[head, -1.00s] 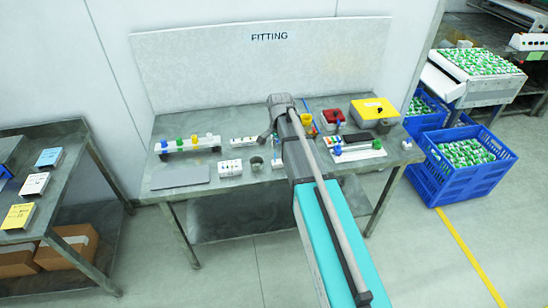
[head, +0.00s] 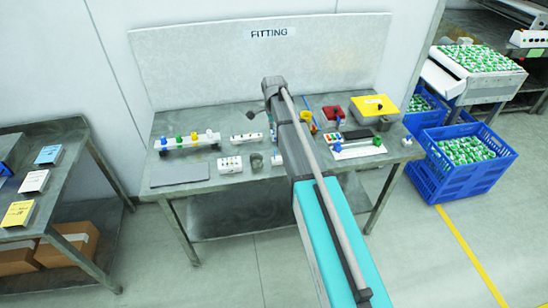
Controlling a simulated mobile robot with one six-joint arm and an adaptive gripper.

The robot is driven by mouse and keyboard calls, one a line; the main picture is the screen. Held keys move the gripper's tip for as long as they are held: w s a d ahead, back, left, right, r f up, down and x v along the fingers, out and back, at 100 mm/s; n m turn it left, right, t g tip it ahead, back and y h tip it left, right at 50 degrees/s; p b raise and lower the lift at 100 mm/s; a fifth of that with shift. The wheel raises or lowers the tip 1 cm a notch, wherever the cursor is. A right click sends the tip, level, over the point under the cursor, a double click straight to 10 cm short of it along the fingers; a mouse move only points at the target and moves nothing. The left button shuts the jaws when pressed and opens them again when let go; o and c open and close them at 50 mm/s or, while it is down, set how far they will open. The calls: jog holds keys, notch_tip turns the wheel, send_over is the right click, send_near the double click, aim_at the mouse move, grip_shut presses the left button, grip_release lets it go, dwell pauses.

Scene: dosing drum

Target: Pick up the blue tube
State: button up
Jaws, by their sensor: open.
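Several blue items show in the head view, and I cannot tell for sure which is the blue tube. Another slim blue piece (head: 310,107) leans at the back, right of my arm. My gripper (head: 267,113) is small and partly hidden by my own wrist, over the middle of the bench. It is open and holds nothing visible.
The metal bench (head: 225,118) also carries a grey plate (head: 180,173), a white block with holes (head: 230,164), a dark cup (head: 256,160), a red bin (head: 333,115) and a yellow box (head: 374,107). The back panel (head: 200,65) rises behind. Blue crates (head: 480,180) stand right.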

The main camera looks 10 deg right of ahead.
notch_tip(320, 180, down, 8)
jog(key=b, duration=0.8)
jog(key=shift+f, duration=0.25)
jog(key=shift+f, duration=0.1)
jog(key=shift+w+d+f+b, duration=0.1)
jog(key=shift+d+f+b, duration=0.05)
jog(key=shift+f+b, duration=1.15)
jog(key=shift+d+f+b, duration=0.1)
jog(key=shift+f+b, duration=1.1)
jog(key=shift+b, duration=0.2)
grip_shut()
